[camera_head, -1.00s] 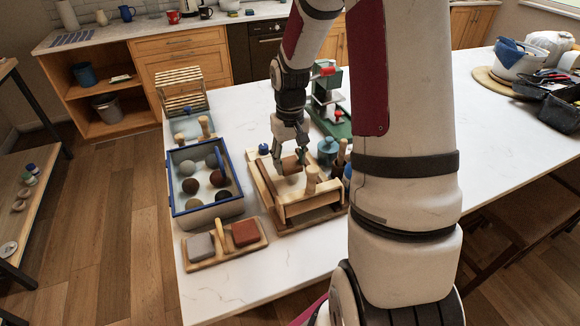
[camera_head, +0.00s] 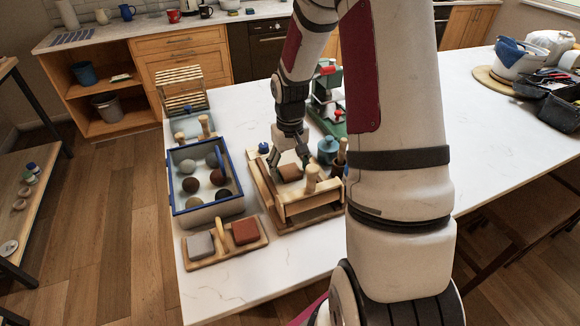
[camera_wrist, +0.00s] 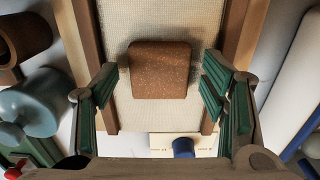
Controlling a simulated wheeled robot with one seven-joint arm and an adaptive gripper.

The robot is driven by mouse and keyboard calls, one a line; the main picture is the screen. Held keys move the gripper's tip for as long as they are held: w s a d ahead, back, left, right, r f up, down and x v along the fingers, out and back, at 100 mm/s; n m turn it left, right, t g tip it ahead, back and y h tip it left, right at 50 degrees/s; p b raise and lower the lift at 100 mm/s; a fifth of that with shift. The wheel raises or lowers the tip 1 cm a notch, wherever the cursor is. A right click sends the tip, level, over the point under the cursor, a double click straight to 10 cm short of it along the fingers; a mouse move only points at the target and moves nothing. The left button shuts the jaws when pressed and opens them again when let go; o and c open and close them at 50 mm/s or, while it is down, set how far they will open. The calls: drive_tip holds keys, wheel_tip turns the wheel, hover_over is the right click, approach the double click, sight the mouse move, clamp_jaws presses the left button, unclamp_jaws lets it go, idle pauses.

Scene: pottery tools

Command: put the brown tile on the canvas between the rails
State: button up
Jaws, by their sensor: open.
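The brown tile (camera_head: 290,172) (camera_wrist: 160,70) lies on the pale woven canvas (camera_wrist: 150,22), with a shadow at its left side in the wrist view. It sits between the left wooden rail (camera_wrist: 86,35) and the right wooden rail (camera_wrist: 234,40), apart from both. My gripper (camera_head: 289,160) is above the board with its fingers spread. In the wrist view my gripper (camera_wrist: 160,86) has one green-padded finger on each side of the tile, with a gap to it on both sides. Part of the canvas is hidden by the tile and my gripper.
A wooden bar with an upright peg (camera_head: 311,180) crosses the near part of the board. A blue-rimmed bin (camera_head: 207,208) of several balls stands left, and a tray with a grey and a red block (camera_head: 245,232) in front. A teal pot (camera_head: 327,150) stands right.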

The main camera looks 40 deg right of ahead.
sight(290, 171)
wheel_tip(290, 171, up, 12)
drive_tip(key=s+a+r+n+t+h, duration=0.1)
drive_tip(key=s+a+r, duration=0.2)
drive_tip(key=a+r, duration=0.2)
drive_tip(key=s+a+r+t, duration=0.1)
drive_tip(key=s+a+r, duration=0.2)
drive_tip(key=a+r, duration=0.25)
drive_tip(key=s+a+r+n+t, duration=0.1)
drive_tip(key=s+a+r, duration=0.1)
drive_tip(key=s, duration=0.4)
drive_tip(key=s+a+r+n+t+y, duration=0.1)
drive_tip(key=s+a+r+t, duration=0.1)
drive_tip(key=s+a, duration=0.3)
drive_tip(key=shift+s+a+r+b, duration=0.2)
drive_tip(key=shift+s+b, duration=0.1)
drive_tip(key=shift+s, duration=0.25)
drive_tip(key=shift+d, duration=0.1)
